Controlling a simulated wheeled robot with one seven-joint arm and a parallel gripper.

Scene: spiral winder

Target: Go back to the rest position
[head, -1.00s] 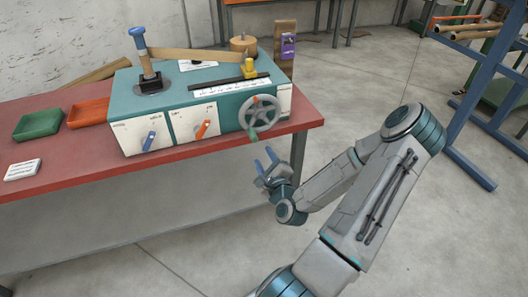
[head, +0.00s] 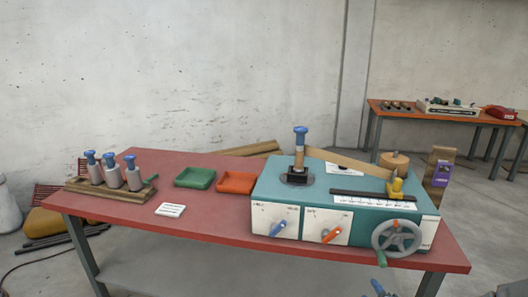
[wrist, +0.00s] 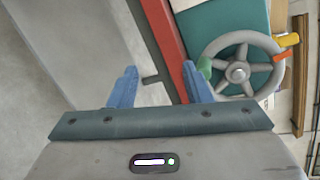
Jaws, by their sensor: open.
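The winder (head: 345,200) is a teal box with white front panels on the red table (head: 225,225). A spindle (head: 300,155) with a blue cap stands on its top, and a tan strip (head: 345,163) runs from it to a wooden spool (head: 394,162). A grey handwheel (head: 397,238) is on its front right; it also shows in the wrist view (wrist: 238,73). My gripper (wrist: 160,85) is open, with nothing between its blue fingers, off the table's front edge near the handwheel. In the head view only blue fingertips (head: 380,288) show at the bottom edge.
A green tray (head: 195,178), an orange tray (head: 236,182) and a white card (head: 170,210) lie left of the winder. A wooden rack (head: 110,191) with three blue-capped pieces stands at the left end. Another table (head: 440,114) is at the back right.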

